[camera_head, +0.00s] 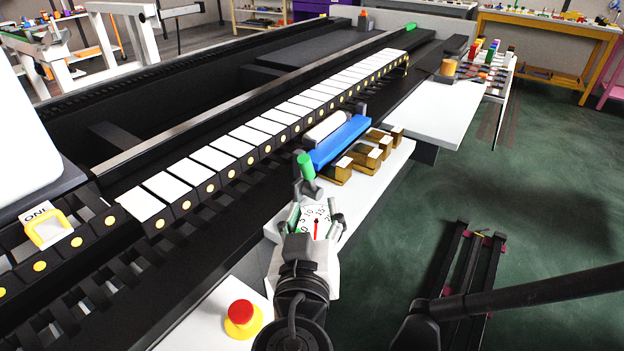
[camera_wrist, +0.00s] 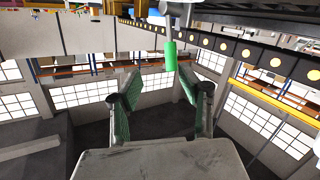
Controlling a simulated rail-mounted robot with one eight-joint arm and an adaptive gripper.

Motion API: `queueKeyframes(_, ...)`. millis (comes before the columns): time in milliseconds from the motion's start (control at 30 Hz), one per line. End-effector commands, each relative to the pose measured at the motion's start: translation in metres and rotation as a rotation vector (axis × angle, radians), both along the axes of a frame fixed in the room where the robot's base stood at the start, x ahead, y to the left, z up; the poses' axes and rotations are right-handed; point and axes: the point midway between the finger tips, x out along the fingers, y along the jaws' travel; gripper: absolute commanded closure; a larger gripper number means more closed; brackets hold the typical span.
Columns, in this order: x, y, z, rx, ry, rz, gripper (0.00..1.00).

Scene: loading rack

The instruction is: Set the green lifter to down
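The green lifter shows as a green cylindrical handle (camera_head: 306,166) on a grey mount, at the near edge of the long black rack. It leans slightly. In the wrist view the green handle (camera_wrist: 170,56) hangs from a pale grey part, just beyond my fingertips and nearer the right finger. My gripper (camera_head: 315,212) is open and empty, below the handle in the head view, with a gap between them. The wrist view shows its two green-padded fingers spread apart (camera_wrist: 160,80). Nothing is between the pads.
A blue tray with a white roll (camera_head: 340,140) and several brass blocks (camera_head: 366,157) lie beyond the lifter. A red emergency button (camera_head: 241,313) stands at the front.

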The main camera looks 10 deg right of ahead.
Motion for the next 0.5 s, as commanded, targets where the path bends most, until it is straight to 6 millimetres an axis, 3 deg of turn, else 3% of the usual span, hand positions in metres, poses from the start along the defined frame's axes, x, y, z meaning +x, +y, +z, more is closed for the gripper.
queueKeyframes(200,-0.012,0.023,0.003,0.037,-0.117,0.053,0.62)
queueKeyframes(500,0.001,0.021,0.005,0.041,-0.130,0.054,0.62)
